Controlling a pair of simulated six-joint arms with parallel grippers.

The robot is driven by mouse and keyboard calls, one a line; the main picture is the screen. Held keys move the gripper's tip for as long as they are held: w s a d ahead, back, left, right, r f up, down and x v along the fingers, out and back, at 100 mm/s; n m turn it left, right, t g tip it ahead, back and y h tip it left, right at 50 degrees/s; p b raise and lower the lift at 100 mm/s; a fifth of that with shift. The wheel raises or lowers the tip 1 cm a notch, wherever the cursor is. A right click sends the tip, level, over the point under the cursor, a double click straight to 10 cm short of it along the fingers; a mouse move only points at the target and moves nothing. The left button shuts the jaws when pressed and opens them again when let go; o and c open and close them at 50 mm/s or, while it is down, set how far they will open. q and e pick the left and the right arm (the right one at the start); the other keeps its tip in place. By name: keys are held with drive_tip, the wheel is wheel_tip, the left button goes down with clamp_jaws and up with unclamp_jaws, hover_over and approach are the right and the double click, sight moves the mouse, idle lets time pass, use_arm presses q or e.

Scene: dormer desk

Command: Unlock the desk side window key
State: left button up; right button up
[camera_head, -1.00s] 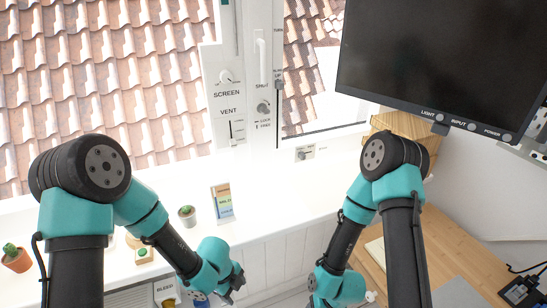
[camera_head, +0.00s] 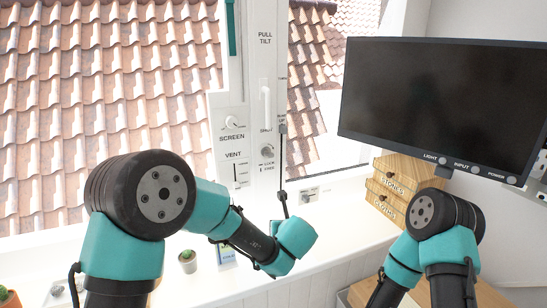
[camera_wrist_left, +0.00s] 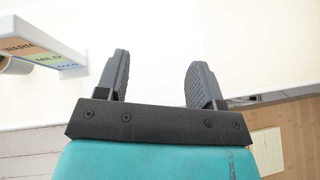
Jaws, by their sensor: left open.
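A round grey knob (camera_head: 267,150) sits on the white window post, with small lettering under it that seems to read LOCK and FREE. A small pale plate with a dark turn-piece (camera_head: 308,195) is lower right, just above the sill; its label is too small to read. I cannot tell which of these is the key. My left arm reaches across the sill, its wrist below both; its fingers are hidden in the head view. In the left wrist view my left gripper (camera_wrist_left: 160,78) is open and empty over a pale surface. My right gripper is out of view.
A black monitor (camera_head: 440,105) and wooden drawers (camera_head: 397,190) stand right. A thin dark rod (camera_head: 283,150) hangs beside the post. SCREEN (camera_head: 231,123) and VENT (camera_head: 236,172) controls are left of the knob.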

sight(271, 156)
use_arm(q)
drive_tip(key=w+d+r+n+t+y, duration=0.1)
drive_tip(key=w+r+t+y, duration=0.1)
drive_tip(key=r, duration=0.6)
drive_tip(key=w+d+r+n+t+y, duration=0.1)
drive_tip(key=r+n+t+y, duration=0.1)
drive_tip(key=r, duration=0.5)
drive_tip(key=shift+w+r+t, duration=0.4)
drive_tip(key=shift+t, duration=0.5)
drive_tip(key=x, duration=1.7)
drive_tip(key=shift+w+a, duration=0.15)
drive_tip(key=c, duration=0.9)
drive_tip(key=shift+c, duration=0.2)
